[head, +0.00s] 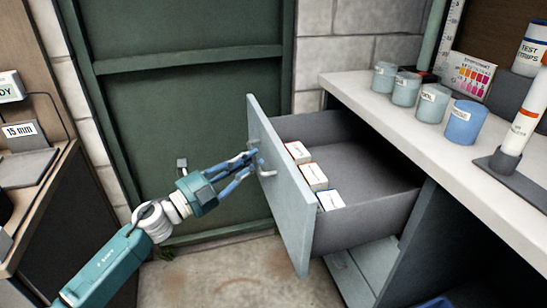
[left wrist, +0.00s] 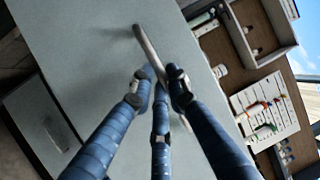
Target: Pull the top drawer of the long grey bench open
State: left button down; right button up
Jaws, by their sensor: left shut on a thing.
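The top drawer (head: 284,182) of the long grey bench (head: 455,175) stands pulled well out, with its grey interior showing. Several small white boxes (head: 314,177) with coloured labels lie inside along its front. My left gripper (head: 256,163) is at the outer face of the drawer front, shut on the curved handle (head: 266,172). In the left wrist view its blue fingers close around the handle (left wrist: 148,50), which runs slantwise across the pale drawer front (left wrist: 85,45). My right gripper is in neither view.
Several labelled jars (head: 433,103) and a white tube on a stand (head: 521,117) are on the bench top. A green door (head: 185,90) is behind my left arm. A wooden desk (head: 50,165) stands at the left. Bare floor (head: 215,275) lies below the drawer.

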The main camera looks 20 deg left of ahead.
pick_arm(q)
jog(key=s+a, duration=0.3)
jog(key=a, duration=0.2)
jog(key=shift+s, duration=0.3)
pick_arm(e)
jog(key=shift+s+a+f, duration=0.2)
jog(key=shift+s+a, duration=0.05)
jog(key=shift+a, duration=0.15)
pick_arm(q)
jog(key=c, duration=1.7)
grip_release()
jog(key=shift+o, duration=0.2)
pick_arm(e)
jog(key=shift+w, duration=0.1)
pick_arm(q)
jog(key=v, duration=1.2)
jog(key=shift+w+a+f, duration=0.1)
